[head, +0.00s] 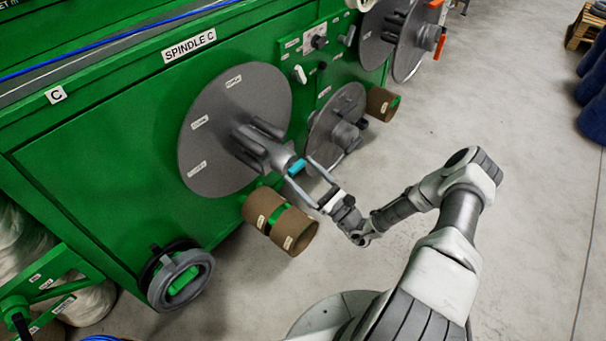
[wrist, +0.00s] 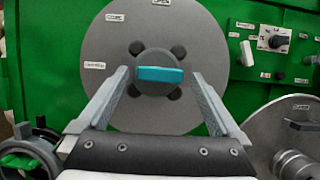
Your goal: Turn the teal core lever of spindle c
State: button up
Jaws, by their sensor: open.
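The teal core lever (head: 297,167) sits at the outer end of the grey hub on spindle C's grey disc (head: 217,140). In the wrist view the teal lever (wrist: 161,74) lies level across the dark round hub, in front of the disc (wrist: 195,35). Labels stand around the disc; one at the top reads OPEN, another at upper left reads CORE. My gripper (head: 302,179) is open, its fingers reaching toward the hub end. In the wrist view my gripper (wrist: 160,80) has one finger on each side of the lever, apart from it.
A smaller grey disc (head: 337,125) stands to the right of spindle C. Brown cardboard cores (head: 280,220) stick out below it. A control panel with knobs (wrist: 275,40) is at upper right.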

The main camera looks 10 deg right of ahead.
jog(key=shift+w+a, duration=0.1)
jog(key=c, duration=1.3)
